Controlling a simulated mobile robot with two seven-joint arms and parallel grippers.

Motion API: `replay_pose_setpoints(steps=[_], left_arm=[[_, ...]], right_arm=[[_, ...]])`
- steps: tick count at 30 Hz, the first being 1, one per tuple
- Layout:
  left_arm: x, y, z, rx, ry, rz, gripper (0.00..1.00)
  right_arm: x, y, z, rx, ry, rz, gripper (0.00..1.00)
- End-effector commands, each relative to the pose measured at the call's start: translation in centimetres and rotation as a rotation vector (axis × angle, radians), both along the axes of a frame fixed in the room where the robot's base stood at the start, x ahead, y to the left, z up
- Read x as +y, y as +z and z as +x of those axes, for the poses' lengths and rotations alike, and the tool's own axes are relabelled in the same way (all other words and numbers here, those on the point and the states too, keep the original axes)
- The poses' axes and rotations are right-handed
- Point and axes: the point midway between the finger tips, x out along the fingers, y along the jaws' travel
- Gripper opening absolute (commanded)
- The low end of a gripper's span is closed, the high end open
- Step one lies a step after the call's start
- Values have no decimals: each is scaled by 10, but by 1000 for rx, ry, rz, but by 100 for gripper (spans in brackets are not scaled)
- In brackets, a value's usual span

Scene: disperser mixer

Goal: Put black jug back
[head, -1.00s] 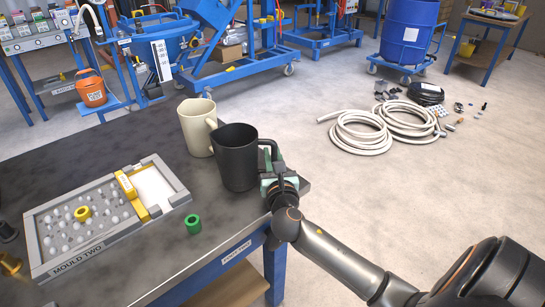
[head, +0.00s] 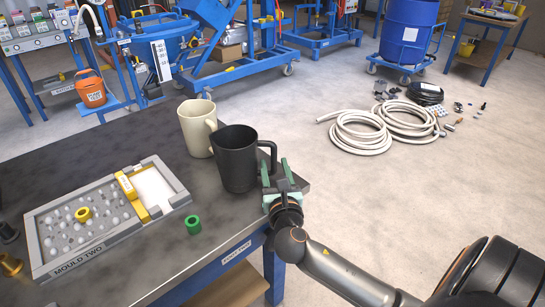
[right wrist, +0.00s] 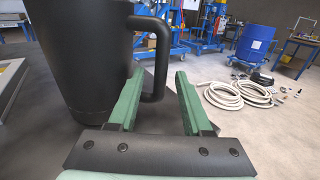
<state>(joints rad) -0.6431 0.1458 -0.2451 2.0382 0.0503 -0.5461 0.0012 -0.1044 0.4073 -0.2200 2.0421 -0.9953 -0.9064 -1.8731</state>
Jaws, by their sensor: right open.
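The black jug (head: 236,160) stands upright on the dark bench top (head: 110,147), its handle pointing right toward my right gripper. Beside it, behind and to the left, stands a cream jug (head: 196,130). My right gripper (head: 276,168) is open and empty at the bench's right edge, with its green fingers just short of the black jug's handle. In the right wrist view the black jug (right wrist: 85,60) fills the upper left, and its handle shows just beyond and between the open fingers (right wrist: 156,80). My left gripper is not in view.
A grey mould tray (head: 35,240) with a yellow divider lies on the bench's left side. A green ring (head: 193,224) lies between tray and jug. Brass (head: 10,264) and black (head: 8,233) pieces sit at the left edge. Hose coils (head: 360,132) lie on the floor.

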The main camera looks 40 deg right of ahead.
Motion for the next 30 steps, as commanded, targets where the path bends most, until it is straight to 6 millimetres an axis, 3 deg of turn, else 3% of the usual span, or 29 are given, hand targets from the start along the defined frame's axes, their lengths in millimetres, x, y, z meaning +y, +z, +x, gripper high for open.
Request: replay_pose_setpoints(steps=[6,12,30], left_arm=[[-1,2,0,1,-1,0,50],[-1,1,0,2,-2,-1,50],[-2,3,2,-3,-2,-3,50]], right_arm=[[23,-1,-42,3,-1,4,49],[34,-1,-62,1,-1,2,49],[38,-5,-67,0,4,32,49]])
